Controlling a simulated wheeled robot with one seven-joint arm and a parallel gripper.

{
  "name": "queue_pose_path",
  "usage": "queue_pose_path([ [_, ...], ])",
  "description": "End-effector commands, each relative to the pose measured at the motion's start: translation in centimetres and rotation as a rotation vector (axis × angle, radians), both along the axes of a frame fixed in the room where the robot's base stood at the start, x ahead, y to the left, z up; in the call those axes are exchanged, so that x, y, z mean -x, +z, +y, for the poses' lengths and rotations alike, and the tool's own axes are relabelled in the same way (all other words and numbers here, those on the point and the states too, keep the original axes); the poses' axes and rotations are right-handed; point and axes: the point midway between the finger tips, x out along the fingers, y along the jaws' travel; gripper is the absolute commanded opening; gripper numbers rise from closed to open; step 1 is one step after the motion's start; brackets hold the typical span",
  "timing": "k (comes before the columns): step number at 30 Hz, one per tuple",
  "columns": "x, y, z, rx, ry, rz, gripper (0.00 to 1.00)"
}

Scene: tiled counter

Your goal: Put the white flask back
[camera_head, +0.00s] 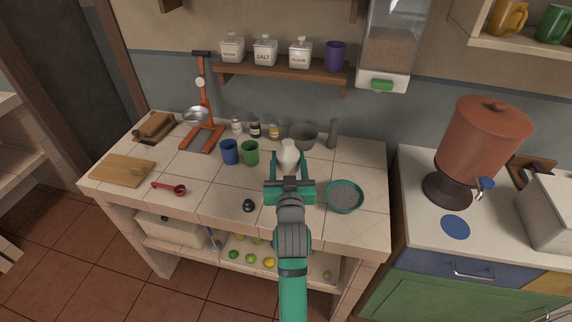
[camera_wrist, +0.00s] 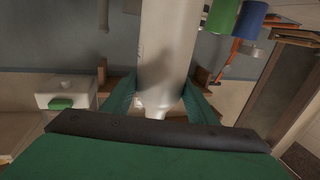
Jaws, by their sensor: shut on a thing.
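The white flask (camera_head: 288,154) is between the green fingers of my gripper (camera_head: 288,166), over the back middle of the tiled counter. In the wrist view the flask (camera_wrist: 166,45) fills the top middle. Its narrow neck points down in that picture, between the two fingers (camera_wrist: 160,100), which are shut on it. Its far end is cut off by the frame edge. I cannot tell whether its base touches the counter. A wooden wall shelf (camera_head: 290,73) above holds three labelled white jars and a purple cup (camera_head: 335,56).
A green cup (camera_head: 250,153) and a blue cup (camera_head: 229,152) stand just left of the flask. A grey bowl (camera_head: 304,134) and a pestle (camera_head: 332,134) stand behind, right. A teal-rimmed dish (camera_head: 344,197) is at right. A dispenser (camera_head: 388,45) hangs above right.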

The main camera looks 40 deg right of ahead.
Motion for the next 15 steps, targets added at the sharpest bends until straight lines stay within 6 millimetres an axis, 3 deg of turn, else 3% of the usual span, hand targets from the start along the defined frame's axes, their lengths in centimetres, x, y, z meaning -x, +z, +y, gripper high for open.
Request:
queue_pose_path([
  [5,0.0,-2.1,0.0,-0.001,0.0,-0.001,0.14],
  [15,0.2,-2.4,-0.2,0.001,-0.004,-0.003,0.14],
])
